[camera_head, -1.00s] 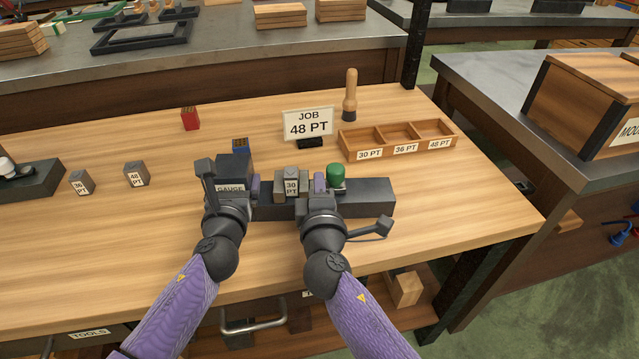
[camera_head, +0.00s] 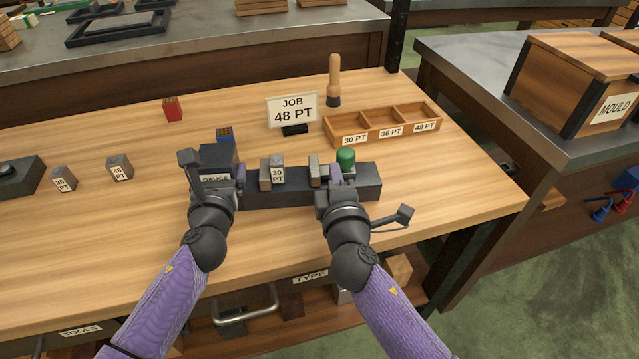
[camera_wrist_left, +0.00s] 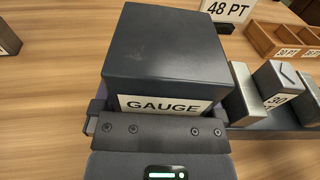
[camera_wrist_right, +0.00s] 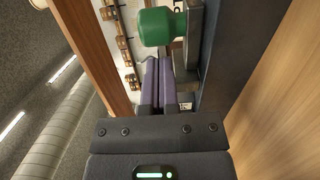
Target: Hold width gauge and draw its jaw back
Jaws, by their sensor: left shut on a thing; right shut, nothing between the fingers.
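The width gauge (camera_head: 218,158) is a dark block labelled GAUGE with a long dark bar reaching right. My left gripper (camera_head: 216,180) is shut on this block, which fills the left wrist view (camera_wrist_left: 165,50). A 30 PT type block (camera_head: 278,173) stands on the bar against the pale fixed jaw (camera_head: 265,172). The sliding jaw (camera_head: 314,170) stands to the right with a clear gap from the type block. Its green knob (camera_head: 346,158) is further right. My right gripper (camera_head: 337,175) is shut and empty between jaw and knob; its purple fingers (camera_wrist_right: 157,82) point past the knob.
A JOB 48 PT sign (camera_head: 292,110) and a three-compartment wooden tray (camera_head: 383,124) stand behind the gauge. A wooden-handled tool (camera_head: 334,80) stands near them.

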